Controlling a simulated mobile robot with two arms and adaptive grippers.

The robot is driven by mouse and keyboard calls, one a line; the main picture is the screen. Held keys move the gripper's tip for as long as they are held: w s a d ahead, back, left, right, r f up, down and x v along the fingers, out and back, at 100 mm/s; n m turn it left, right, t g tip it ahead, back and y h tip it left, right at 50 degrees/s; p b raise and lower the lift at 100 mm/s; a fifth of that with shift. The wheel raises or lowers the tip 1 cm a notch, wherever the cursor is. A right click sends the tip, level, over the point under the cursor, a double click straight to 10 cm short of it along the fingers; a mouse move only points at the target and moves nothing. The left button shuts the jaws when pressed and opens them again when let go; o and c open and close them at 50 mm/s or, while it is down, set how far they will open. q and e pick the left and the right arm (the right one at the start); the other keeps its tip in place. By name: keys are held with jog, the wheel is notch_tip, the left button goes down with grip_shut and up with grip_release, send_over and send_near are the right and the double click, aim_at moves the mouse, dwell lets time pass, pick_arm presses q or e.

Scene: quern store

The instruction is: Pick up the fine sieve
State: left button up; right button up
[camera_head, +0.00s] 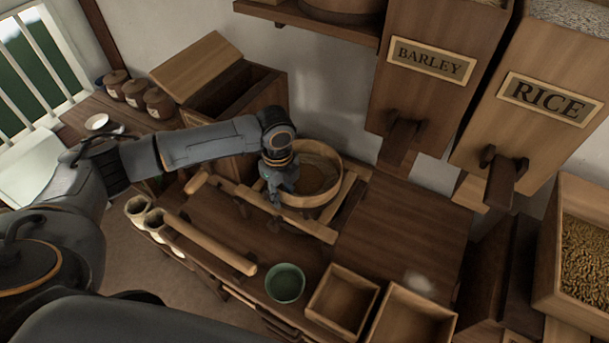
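A round sieve (328,160) with a pale wooden hoop and a brownish mesh rests on a wooden frame with rails (300,222) on the counter. My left arm reaches in from the left. My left gripper (276,197) points down at the sieve's near left rim and overlaps it in the picture. Its fingers are small and dark, so I cannot tell whether they are closed on the rim. The gripper hides part of the hoop's left side. My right gripper is not in view.
A wooden rolling bar (210,243) lies left of the frame. A green bowl (285,283) and two open wooden boxes (342,300) stand in front. Barley (432,60) and rice (548,98) hoppers hang at the right. A lidded chest (215,105) stands behind. The counter right of the sieve is mostly clear.

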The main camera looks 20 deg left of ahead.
pick_arm(q)
grip_shut()
jog(key=shift+r, duration=0.1)
